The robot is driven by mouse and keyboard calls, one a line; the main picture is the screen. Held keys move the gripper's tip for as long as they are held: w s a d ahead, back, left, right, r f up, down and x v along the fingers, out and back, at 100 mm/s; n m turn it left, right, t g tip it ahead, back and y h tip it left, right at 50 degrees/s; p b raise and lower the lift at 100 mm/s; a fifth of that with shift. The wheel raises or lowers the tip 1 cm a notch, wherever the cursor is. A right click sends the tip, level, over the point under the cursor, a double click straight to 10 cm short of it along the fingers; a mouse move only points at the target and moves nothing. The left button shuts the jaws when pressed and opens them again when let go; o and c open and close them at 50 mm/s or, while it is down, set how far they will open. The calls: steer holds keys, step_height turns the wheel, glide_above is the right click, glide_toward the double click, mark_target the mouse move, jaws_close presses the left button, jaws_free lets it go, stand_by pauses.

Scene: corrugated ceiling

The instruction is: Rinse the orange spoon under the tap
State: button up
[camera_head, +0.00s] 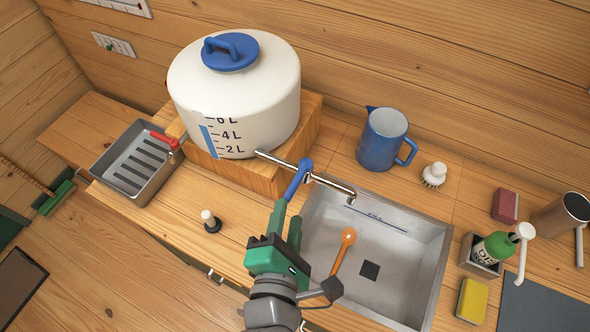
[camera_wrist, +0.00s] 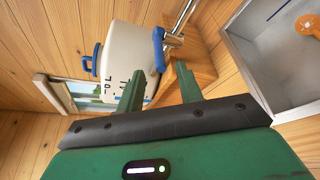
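The orange spoon (camera_head: 348,237) is in the metal sink (camera_head: 398,290), bowl toward the back, handle toward the front left. Part of it shows at the right edge of the wrist view (camera_wrist: 308,25). The tap (camera_head: 325,184) runs from the white water tank (camera_head: 236,100) out over the sink; I see no water stream. Its blue lever (camera_head: 298,178) stands just beyond my green gripper (camera_head: 286,214). In the wrist view the fingers (camera_wrist: 158,78) are apart with nothing between them, and the lever (camera_wrist: 158,48) shows beyond their tips.
A blue jug (camera_head: 381,140) and a white brush (camera_head: 434,175) stand behind the sink. A green soap bottle (camera_head: 492,249), yellow sponge (camera_head: 472,300) and red block (camera_head: 505,205) are at right. A small stopper (camera_head: 210,220) stands left of my gripper; a metal tray (camera_head: 135,165) is farther left.

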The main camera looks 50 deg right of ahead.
mark_target(290, 198)
steer(key=x, duration=0.8)
steer(key=shift+a+p, duration=0.1)
steer(key=shift+p, duration=0.25)
jaws_close()
